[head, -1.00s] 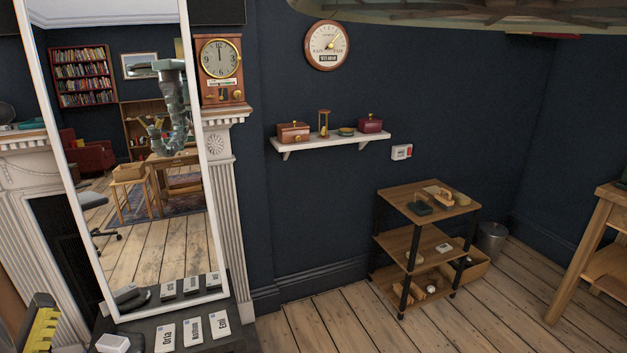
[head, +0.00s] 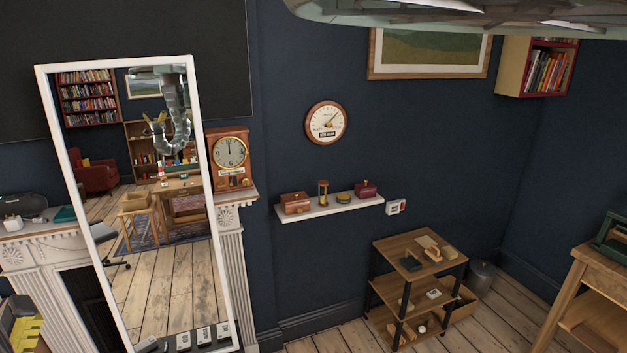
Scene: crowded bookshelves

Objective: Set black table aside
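The black table is almost wholly below the bottom edge of the head view. Several small white name cards (head: 204,337) show low in the tall white-framed mirror (head: 122,62), with only a dark strip around them. My gripper shows only as a small reflection (head: 155,127) in the mirror, at the end of my raised, curved arm. Its yellowish fingers are too small to tell open from shut. I see nothing clearly held in it.
A wooden shelf unit (head: 411,246) with small items stands on the plank floor at right. A metal bin (head: 482,277) is behind it, and a wooden bench (head: 575,289) is at the right edge. A white wall shelf (head: 331,207) holds boxes and an hourglass. A yellow-and-black thing (head: 24,335) is cut off lower left.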

